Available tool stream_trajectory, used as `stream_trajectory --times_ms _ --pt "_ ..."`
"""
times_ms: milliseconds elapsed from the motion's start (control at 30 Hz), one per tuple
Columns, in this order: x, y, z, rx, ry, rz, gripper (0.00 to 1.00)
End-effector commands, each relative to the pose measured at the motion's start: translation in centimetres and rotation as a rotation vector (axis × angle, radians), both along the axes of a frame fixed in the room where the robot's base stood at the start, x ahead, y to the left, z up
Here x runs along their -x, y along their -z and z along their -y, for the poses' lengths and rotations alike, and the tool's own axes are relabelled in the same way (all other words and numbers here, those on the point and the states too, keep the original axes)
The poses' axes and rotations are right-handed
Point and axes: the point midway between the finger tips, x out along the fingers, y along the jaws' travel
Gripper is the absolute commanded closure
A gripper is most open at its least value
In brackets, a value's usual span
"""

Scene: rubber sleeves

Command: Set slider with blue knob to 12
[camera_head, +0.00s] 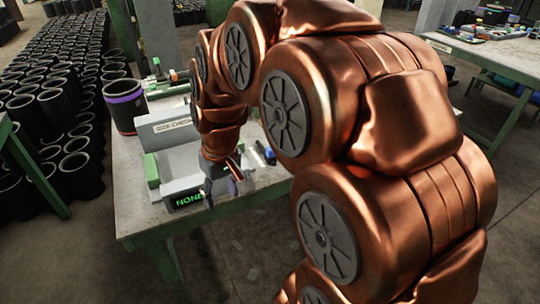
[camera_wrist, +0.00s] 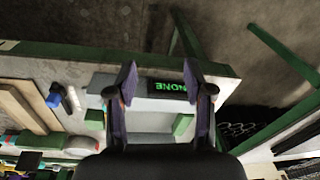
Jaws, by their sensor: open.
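A grey device (camera_head: 178,184) with a dark display (camera_head: 187,200) reading "NONE" in green stands on the table. In the wrist view the display (camera_wrist: 170,87) appears upside down between my finger tips. My gripper (camera_head: 229,184) is over the device's right part; in the wrist view its fingers (camera_wrist: 159,68) are apart with nothing held between them. Green blocks (camera_wrist: 183,124) show on the device. A small blue piece (camera_wrist: 54,98) lies to the left in the wrist view, apart from my fingers; I cannot tell whether it is the slider's knob. My arm and gripper hide part of the device.
The table (camera_head: 130,208) has a green frame. A black sleeve with a purple band (camera_head: 124,104) stands at its left edge. Rows of black sleeves (camera_head: 60,110) fill the floor at left. Another table (camera_head: 500,52) with small items is at upper right.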

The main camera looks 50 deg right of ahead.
Motion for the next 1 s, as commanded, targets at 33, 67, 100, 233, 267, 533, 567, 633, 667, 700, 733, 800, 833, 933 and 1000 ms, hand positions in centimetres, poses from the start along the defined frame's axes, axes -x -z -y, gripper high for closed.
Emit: stream_trajectory --times_ms 33,67,100,233,267,533,567,633,667,700,733,800,833,933,1000 --pt "-1.8 1.0 2.1 0.001 0.027 0.027 0.48" --pt "-2.8 1.2 3.3 0.004 0.037 0.045 0.48" --pt "-4.0 1.5 4.9 0.008 0.052 0.067 0.48" --pt "-7.3 2.6 10.8 0.028 0.102 0.138 0.48" --pt "-7.9 2.8 12.3 0.034 0.115 0.155 0.48" --pt "-10.5 4.7 24.1 0.102 0.206 0.264 0.48" --pt "-10.6 4.8 25.0 0.109 0.213 0.272 0.48" --pt "-10.6 5.0 26.5 0.120 0.224 0.283 0.48" --pt "-10.6 5.1 27.1 0.124 0.228 0.286 0.48" --pt "-10.6 5.2 27.6 0.128 0.232 0.289 0.48" --pt "-10.7 5.2 27.8 0.131 0.233 0.292 0.48" --pt "-10.7 5.3 28.2 0.133 0.236 0.295 0.48" --pt "-10.8 5.4 28.2 0.134 0.236 0.295 0.48" --pt "-11.0 5.9 28.3 0.133 0.235 0.294 0.48" --pt "-11.2 6.5 28.3 0.132 0.234 0.292 0.48"
